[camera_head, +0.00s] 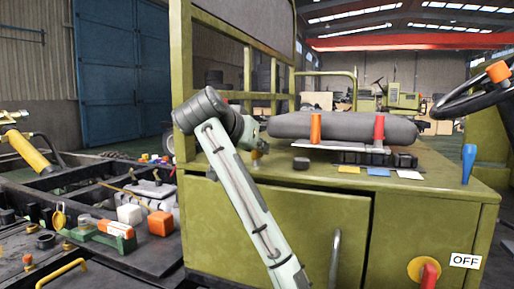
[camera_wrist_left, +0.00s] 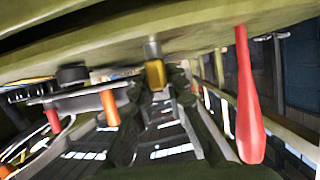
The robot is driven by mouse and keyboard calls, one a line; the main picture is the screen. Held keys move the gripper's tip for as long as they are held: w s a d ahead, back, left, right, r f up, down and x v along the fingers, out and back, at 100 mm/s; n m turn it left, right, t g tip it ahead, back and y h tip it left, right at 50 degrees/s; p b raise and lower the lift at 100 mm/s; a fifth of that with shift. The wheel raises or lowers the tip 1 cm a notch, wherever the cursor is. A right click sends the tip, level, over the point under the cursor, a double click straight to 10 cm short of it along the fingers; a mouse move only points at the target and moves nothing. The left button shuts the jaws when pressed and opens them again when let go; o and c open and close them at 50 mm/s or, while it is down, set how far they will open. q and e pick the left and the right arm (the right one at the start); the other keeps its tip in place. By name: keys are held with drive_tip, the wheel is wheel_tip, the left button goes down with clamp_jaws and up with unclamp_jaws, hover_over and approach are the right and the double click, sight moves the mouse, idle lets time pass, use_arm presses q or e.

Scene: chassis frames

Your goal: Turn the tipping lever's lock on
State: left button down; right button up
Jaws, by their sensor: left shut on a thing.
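My left gripper (camera_head: 259,146) is at the left end of the olive console top, in front of the seat. In the left wrist view it is shut on a small yellow piece (camera_wrist_left: 155,73) on a grey stem, apparently the lock. The yellow piece also shows just under the gripper in the head view (camera_head: 256,155). A long red lever (camera_wrist_left: 248,105) stands beside the gripper in the left wrist view, apart from the fingers. I cannot tell for certain that it is the tipping lever. The gripper and arm hide much of this spot in the head view. My right gripper is not in view.
An orange lever (camera_head: 315,127) and a red lever (camera_head: 379,130) stand right of the gripper. A blue lever (camera_head: 468,163) is at the console's right end. An OFF label (camera_head: 465,261) sits beside a red-handled switch (camera_head: 429,276). Loose parts lie at left.

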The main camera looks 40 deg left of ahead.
use_arm(q)
drive_tip(key=c, duration=1.5)
unclamp_jaws()
drive_tip(key=shift+c, duration=0.2)
drive_tip(key=v, duration=0.7)
drive_tip(key=shift+s, duration=0.25)
drive_tip(key=shift+d, duration=0.1)
